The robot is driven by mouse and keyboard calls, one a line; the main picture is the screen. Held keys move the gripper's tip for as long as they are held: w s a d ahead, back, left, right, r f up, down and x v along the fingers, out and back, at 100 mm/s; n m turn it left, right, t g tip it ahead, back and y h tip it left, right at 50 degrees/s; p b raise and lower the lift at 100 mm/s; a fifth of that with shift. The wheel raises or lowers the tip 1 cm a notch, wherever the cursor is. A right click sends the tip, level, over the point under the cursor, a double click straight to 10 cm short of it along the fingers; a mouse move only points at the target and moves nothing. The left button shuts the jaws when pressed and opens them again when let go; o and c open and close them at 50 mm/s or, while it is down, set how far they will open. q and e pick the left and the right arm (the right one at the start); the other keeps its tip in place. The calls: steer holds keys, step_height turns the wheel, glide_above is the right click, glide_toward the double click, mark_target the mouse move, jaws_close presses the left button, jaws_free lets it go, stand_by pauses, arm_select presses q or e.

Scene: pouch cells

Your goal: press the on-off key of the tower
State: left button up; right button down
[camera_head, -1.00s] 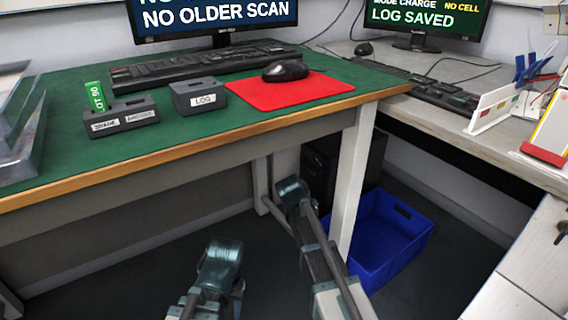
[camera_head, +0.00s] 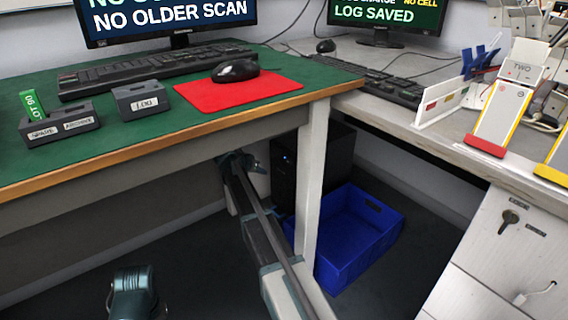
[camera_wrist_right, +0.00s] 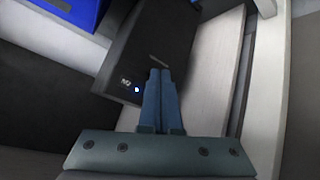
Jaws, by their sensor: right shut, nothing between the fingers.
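The black tower (camera_head: 285,182) stands on the floor under the green-topped desk, partly hidden by the desk's pale leg. Its on-off key shows as a small blue-white light in the right wrist view (camera_wrist_right: 137,90), beside a small white label (camera_wrist_right: 126,81). My right gripper (camera_head: 238,160) is under the desk's front edge, left of the tower. In the right wrist view its blue fingers (camera_wrist_right: 160,72) are shut and empty, with the tips just right of the lit key; contact cannot be told. My left gripper (camera_head: 133,285) hangs low at the lower left, its jaws unclear.
A blue crate (camera_head: 365,240) stands on the floor right of the desk leg (camera_head: 312,190). The green desk (camera_head: 120,130) overhangs my right arm. A grey bench with drawers (camera_head: 500,245) is at the right. The dark floor at the lower left is open.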

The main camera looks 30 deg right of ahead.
steer(key=shift+d, duration=0.1)
glide_toward(288, 164)
steer(key=shift+w+d+f, duration=0.4)
steer(key=shift+d+f, duration=0.05)
steer(key=shift+f, duration=0.3)
steer(key=shift+w+d+f, duration=0.35)
steer(key=shift+d+f, duration=0.1)
steer(key=shift+f, duration=0.3)
steer(key=shift+w+d+f, duration=0.4)
steer(key=shift+f, duration=0.35)
steer(key=shift+d, duration=0.1)
stand_by(0.4)
steer(key=shift+d, duration=0.3)
steer(key=shift+d, duration=0.45)
stand_by(0.5)
steer(key=shift+a, duration=0.15)
stand_by(0.3)
steer(key=shift+a, duration=0.7)
steer(key=shift+s+a, duration=0.2)
steer(key=shift+a, duration=2.3)
